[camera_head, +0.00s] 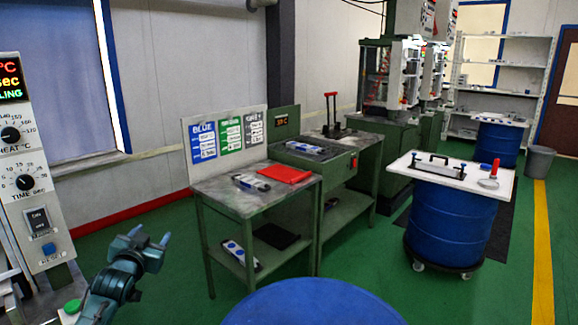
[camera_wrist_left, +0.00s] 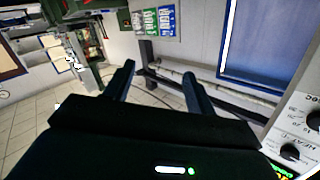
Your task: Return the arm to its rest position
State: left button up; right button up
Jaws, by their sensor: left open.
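My left gripper (camera_head: 151,237) is at the lower left of the head view, raised in the air over the green floor. Its two fingers are apart and nothing is between them. In the left wrist view the gripper (camera_wrist_left: 158,82) also shows two spread fingers with an empty gap. The gripper is to the left of the grey work table and right of the control panel, touching neither. My right gripper is not in view.
A control panel (camera_head: 28,160) with dials stands at the left edge. A grey table (camera_head: 225,190) holds a red item (camera_head: 284,174). A blue drum top (camera_head: 312,303) is at the bottom centre. A wheeled blue drum (camera_head: 450,225) stands right. Green floor lies between.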

pick_arm(q)
jog(key=s+d+f+m+g+h, duration=0.1)
jog(key=s+d+f+g, duration=0.1)
jog(key=s+d+f, duration=0.5)
jog(key=s+d+f+g+h, duration=0.15)
jog(key=s+d+f, duration=0.25)
jog(key=s+f, duration=0.6)
jog(key=s+d+f+g, duration=0.1)
jog(key=s+d+f, duration=0.1)
jog(key=s, duration=0.5)
jog(key=s+d+f+g+h, duration=0.1)
jog(key=s+d+f, duration=0.1)
jog(key=s+d, duration=0.2)
jog(key=s+d+f+g+h, duration=0.1)
jog(key=s+d+f, duration=0.1)
jog(key=s, duration=0.8)
jog(key=shift+s+d+f+n, duration=0.15)
jog(key=shift+d+f+n, duration=0.2)
jog(key=shift+d+n, duration=0.1)
